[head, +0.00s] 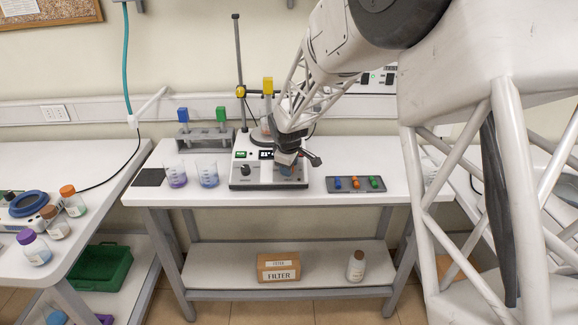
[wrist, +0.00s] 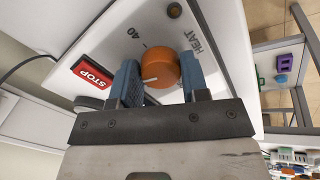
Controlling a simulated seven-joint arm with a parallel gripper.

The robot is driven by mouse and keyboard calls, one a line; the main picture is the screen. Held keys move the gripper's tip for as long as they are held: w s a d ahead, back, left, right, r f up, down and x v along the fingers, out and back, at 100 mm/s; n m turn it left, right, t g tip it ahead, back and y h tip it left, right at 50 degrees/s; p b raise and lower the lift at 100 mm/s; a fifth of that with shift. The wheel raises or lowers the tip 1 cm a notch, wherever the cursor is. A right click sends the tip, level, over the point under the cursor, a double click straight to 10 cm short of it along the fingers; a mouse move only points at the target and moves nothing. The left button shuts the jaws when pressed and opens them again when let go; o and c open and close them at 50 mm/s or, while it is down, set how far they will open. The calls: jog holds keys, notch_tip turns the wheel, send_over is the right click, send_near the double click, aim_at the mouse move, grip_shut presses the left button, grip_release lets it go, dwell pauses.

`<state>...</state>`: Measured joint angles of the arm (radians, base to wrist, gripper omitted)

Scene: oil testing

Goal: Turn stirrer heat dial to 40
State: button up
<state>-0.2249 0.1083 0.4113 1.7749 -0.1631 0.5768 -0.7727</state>
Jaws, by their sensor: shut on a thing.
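The pointer line faces left in the wrist view, short of the "40" mark at upper left. In the head view, my gripper (head: 287,168) hides the dial.
A red STOP button (wrist: 93,73) lies beside the dial. Two beakers (head: 207,175) stand left of the stirrer. A dark tray (head: 356,190) with small coloured pieces lies to its right. A stand pole (head: 238,60) rises behind it.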

jog(key=m, duration=1.4)
jog(key=shift+s+a+y, duration=0.1)
jog(key=shift+y, duration=0.3)
jog(key=o, duration=0.9)
jog(key=shift+v, duration=3.9)
